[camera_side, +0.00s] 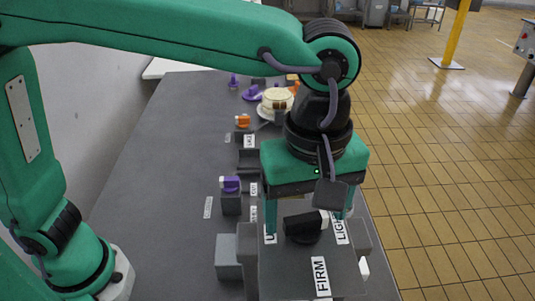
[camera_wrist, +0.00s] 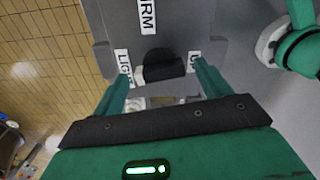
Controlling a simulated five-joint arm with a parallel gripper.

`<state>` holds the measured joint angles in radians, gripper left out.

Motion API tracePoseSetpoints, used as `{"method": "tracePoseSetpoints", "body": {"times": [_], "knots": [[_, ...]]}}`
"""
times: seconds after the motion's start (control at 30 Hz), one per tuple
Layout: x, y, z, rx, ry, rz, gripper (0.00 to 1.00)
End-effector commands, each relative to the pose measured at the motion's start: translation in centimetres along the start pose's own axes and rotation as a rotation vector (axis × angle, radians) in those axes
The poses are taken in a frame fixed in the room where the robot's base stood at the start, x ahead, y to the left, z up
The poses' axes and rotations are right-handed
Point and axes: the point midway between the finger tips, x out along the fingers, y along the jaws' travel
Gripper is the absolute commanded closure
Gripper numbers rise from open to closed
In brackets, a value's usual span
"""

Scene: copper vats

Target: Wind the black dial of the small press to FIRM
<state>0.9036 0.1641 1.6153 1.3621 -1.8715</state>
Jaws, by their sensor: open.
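The black dial (camera_side: 301,229) sits on the grey top of the small press (camera_side: 290,279). It also shows in the wrist view (camera_wrist: 165,67). Its white end points toward the LIGHT label (camera_side: 341,228). The FIRM label (camera_side: 320,276) is on the near side of the dial in the side view; another label, partly hidden and starting with U (camera_side: 270,234), is on the left. My gripper (camera_side: 307,218) is open, with one finger on each side of the dial and apart from it in the wrist view. I cannot tell how far the fingertips are above the press.
A grey block (camera_side: 228,258) stands left of the press. Behind it is a purple-and-white knob (camera_side: 230,184) on a grey box, then an orange knob (camera_side: 242,120) and a cream round object (camera_side: 276,102). The left strip of the dark table (camera_side: 155,195) is clear.

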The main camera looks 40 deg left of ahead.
Motion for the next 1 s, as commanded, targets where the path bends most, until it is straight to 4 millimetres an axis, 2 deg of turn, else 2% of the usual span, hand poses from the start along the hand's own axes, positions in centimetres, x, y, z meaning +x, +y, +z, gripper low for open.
{"method": "tracePoseSetpoints", "body": {"times": [0.37,0.47,0.6,0.63,1.0], "knots": [[0.59,0.00,0.00,0.000,0.000,0.000,0.24],[0.58,0.00,0.00,0.000,0.000,0.000,0.39],[0.57,-0.01,0.00,0.000,0.000,0.000,0.67],[0.57,-0.01,0.00,0.000,0.000,0.000,0.68],[0.55,-0.01,0.00,0.040,0.000,0.000,0.68]]}}
